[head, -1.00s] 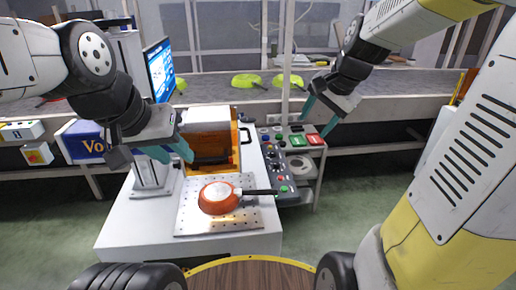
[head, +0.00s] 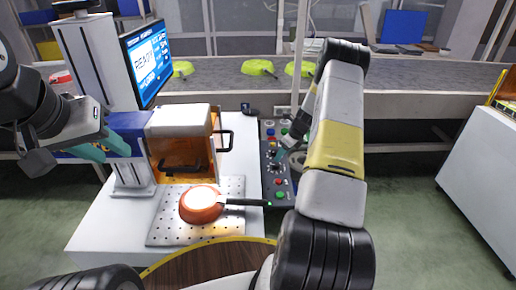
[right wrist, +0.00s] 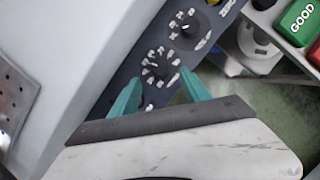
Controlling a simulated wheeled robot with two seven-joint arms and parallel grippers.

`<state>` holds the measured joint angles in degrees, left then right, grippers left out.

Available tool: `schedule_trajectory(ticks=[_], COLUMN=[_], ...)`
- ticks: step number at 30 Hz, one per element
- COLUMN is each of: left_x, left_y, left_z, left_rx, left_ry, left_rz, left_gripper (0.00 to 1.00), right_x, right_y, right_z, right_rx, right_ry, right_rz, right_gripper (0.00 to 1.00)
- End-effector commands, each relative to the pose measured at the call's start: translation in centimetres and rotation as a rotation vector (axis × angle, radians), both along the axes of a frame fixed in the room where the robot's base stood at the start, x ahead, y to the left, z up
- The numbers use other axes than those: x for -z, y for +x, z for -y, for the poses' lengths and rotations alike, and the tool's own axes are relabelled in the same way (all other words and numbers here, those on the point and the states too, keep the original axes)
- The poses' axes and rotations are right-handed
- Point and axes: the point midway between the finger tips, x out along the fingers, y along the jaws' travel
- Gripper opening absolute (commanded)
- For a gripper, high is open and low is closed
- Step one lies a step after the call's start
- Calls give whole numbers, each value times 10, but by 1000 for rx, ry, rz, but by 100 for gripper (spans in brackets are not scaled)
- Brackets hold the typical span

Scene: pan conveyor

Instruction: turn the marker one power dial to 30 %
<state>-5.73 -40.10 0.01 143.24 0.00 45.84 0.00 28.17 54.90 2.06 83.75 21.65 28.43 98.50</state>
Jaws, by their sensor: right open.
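The grey control panel (head: 268,190) stands right of the white table. In the right wrist view it carries two black dials with white scale marks, an upper dial (right wrist: 186,25) and a lower dial (right wrist: 157,70). Their lettering is too small to tell which is marker one power. My right gripper (right wrist: 160,88) is open and empty, its teal fingertips on either side of the lower dial's near edge; I cannot tell if they touch. In the head view my right gripper (head: 282,147) is over the panel, partly hidden by my arm. My left gripper (head: 103,147) is open and empty, left of the orange-windowed machine.
An orange pan (head: 201,205) lies on the perforated plate (head: 170,233), its handle reaching toward the panel. The marking machine (head: 180,125) and a screen reading READY (head: 150,62) stand behind. Green pans (head: 258,68) lie on the conveyor (head: 220,88).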

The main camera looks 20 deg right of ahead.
Motion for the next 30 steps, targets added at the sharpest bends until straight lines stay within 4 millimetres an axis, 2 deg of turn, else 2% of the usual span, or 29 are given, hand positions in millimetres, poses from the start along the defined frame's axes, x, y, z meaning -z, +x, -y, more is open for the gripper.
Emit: schedule_trajectory(ticks=[13,18,25,26,30], left_x=[0,0,0,0,0], left_y=[0,0,0,0,0], left_z=[0,0,0,0,0], left_rx=[0,0,0,0,0], left_ry=[0,0,0,0,0], left_rz=[0,0,0,0,0], left_gripper=[36,36,36,36,36], right_x=[60,69,69,69,69], right_y=[20,23,23,23,23], right_z=[-15,-17,-17,-17,-17], right_rx=[0,-1,-1,-1,-1], right_ry=[2,0,0,0,0], right_rz=[-1,0,0,0,0], right_gripper=[55,55,55,53,25])
